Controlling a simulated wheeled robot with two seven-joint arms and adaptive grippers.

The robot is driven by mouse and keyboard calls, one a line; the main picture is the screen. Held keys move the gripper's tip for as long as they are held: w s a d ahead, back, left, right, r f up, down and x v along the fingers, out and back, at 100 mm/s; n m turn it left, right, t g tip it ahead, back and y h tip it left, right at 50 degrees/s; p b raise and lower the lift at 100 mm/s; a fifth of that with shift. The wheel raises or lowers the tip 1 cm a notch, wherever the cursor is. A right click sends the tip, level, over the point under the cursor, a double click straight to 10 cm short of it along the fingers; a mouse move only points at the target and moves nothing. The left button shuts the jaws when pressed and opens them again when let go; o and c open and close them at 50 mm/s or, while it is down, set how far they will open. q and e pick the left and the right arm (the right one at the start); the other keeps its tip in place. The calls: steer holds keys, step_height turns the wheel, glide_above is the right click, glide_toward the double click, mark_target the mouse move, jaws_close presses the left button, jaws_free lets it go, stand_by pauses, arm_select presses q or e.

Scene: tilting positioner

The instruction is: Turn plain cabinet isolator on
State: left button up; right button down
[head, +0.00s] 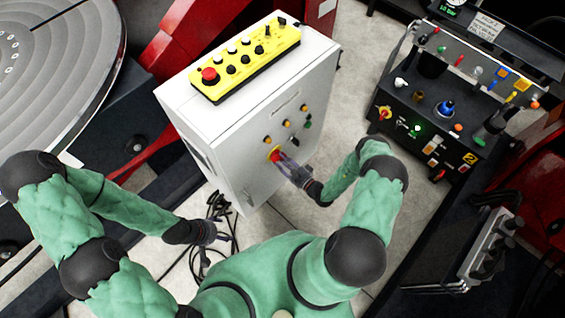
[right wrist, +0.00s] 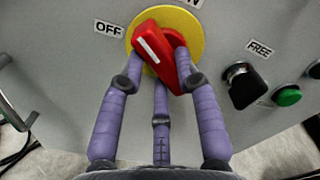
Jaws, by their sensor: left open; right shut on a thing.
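The plain cabinet (head: 228,155) is a pale grey box with a red isolator knob (head: 275,155) low on its front. In the right wrist view the red knob (right wrist: 158,48) sits on a yellow disc (right wrist: 192,28). Its white line points to the upper left, between the OFF label (right wrist: 108,28) and a partly cut-off label at the top. My right gripper (head: 284,163) is shut on the knob, with fingers on both sides in the wrist view (right wrist: 160,75). My left gripper (head: 224,238) is open and empty, low beside the cabinet near the cables.
A black selector marked FREE (right wrist: 242,85) and a green button (right wrist: 287,95) are right of the knob. A yellow pendant (head: 245,62) lies on the cabinet top. A black control console (head: 440,100) stands at the right. Loose cables (head: 205,262) lie on the floor.

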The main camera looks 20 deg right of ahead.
steer(key=m+b, duration=0.1)
steer(key=m, duration=0.4)
steer(key=m+b, duration=0.1)
steer(key=m, duration=0.4)
steer(key=shift+s+a+r+b, duration=0.1)
steer(key=shift+r+b, duration=0.1)
steer(key=shift+b, duration=0.1)
steer(key=shift+m, duration=0.5)
steer(key=c, duration=0.9)
jaws_free()
steer(key=v, duration=1.2)
steer(key=shift+a, duration=0.15)
